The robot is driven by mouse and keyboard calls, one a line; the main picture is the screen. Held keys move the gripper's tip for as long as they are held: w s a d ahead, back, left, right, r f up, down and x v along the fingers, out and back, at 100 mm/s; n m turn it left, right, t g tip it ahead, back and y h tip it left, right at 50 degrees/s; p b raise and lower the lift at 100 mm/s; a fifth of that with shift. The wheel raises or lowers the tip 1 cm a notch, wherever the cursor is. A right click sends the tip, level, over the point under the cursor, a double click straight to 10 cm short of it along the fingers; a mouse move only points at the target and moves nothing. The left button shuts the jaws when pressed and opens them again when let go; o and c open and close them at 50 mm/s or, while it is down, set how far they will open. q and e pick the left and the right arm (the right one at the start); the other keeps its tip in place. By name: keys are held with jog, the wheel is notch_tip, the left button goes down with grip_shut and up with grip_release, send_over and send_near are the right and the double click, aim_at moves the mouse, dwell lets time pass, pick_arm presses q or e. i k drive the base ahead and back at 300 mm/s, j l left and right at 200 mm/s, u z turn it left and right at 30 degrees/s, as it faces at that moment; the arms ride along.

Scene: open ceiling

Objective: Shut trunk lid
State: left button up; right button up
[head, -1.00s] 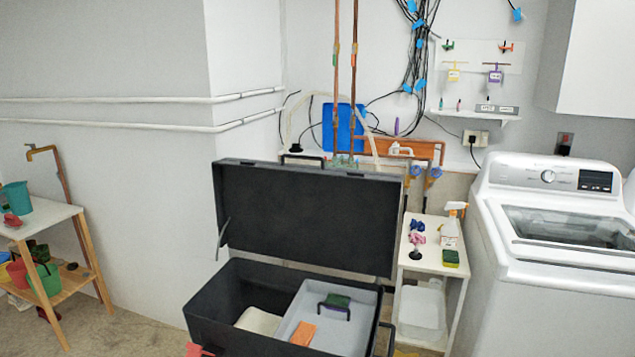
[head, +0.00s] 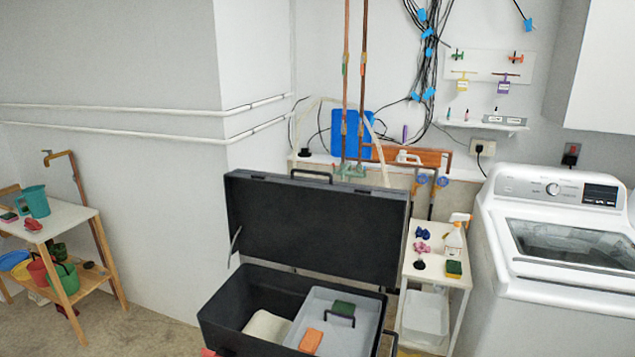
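A dark grey trunk (head: 228,309) stands open at the bottom centre of the head view. Its lid (head: 310,225) is raised and tilted back behind the box, with a handle on its top edge. A thin stay (head: 236,240) joins lid and box at the left. Inside the trunk is a pale grey tray (head: 360,341) holding an orange block (head: 311,340) and a green item with a dark handle (head: 342,310). A cream item (head: 268,328) lies beside the tray. The trunk's lower front is cut off.
A white washing machine (head: 560,290) stands at the right. A narrow white shelf unit (head: 435,268) with a spray bottle (head: 455,240) is close to the trunk's right side. A wooden shelf (head: 70,222) with buckets stands at the left. Open floor (head: 150,335) lies between it and the trunk.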

aim_at(355, 232)
jog(key=i+j+z, duration=0.15)
jog(key=z, duration=0.35)
jog(key=i+j+z, duration=0.1)
jog(key=z, duration=0.35)
jog(key=i+j+z, duration=0.15)
jog(key=j, duration=0.2)
jog(key=i+j+z, duration=0.15)
jog(key=j, duration=0.2)
jog(key=j+z, duration=0.1)
jog(key=j, duration=0.25)
